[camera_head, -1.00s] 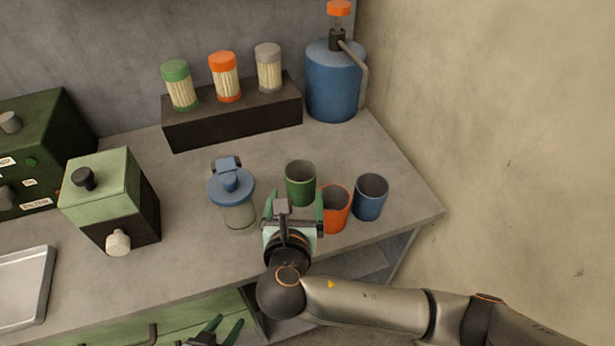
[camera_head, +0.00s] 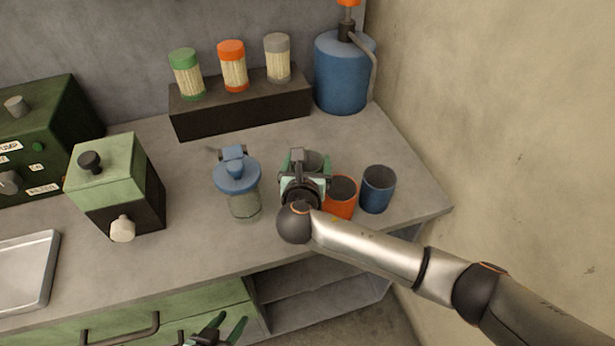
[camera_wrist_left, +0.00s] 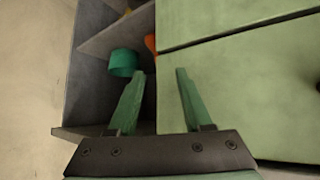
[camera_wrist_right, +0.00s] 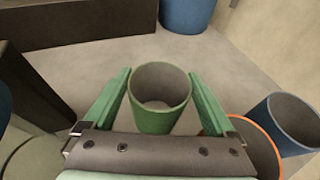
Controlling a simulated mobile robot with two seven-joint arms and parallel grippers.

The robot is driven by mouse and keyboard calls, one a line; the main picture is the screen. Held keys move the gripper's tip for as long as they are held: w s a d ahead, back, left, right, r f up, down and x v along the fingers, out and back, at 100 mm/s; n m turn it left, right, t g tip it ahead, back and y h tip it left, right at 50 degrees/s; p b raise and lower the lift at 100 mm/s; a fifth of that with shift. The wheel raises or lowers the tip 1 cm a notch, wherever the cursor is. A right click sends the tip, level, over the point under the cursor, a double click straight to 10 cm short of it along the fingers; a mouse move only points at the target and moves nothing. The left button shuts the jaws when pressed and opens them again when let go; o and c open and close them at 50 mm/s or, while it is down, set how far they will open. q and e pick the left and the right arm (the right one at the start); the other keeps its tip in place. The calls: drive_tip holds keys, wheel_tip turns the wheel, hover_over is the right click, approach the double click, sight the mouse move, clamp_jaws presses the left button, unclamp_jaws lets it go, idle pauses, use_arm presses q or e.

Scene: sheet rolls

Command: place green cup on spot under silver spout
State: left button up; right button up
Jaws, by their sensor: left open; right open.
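The green cup (camera_wrist_right: 160,112) stands upright on the counter in the right wrist view, between the two green fingers of my right gripper (camera_wrist_right: 159,75). The fingers are open with a gap on both sides of the cup. In the head view my right gripper (camera_head: 309,160) hides most of the cup. A blue tank (camera_head: 341,80) with a bent grey-silver spout (camera_head: 373,62) stands at the counter's back right; no distinct spot shows below the spout. My left gripper (camera_wrist_left: 160,75) is open and empty in front of the green cabinet, low in the head view.
An orange cup (camera_head: 341,200) and a blue cup (camera_head: 377,188) stand right of my right gripper. A blue-lidded jar (camera_head: 240,190) is to its left. A dark rack (camera_head: 240,107) with shakers stands behind. The counter between rack and tank is clear.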

clamp_jaws()
idle(0.8)
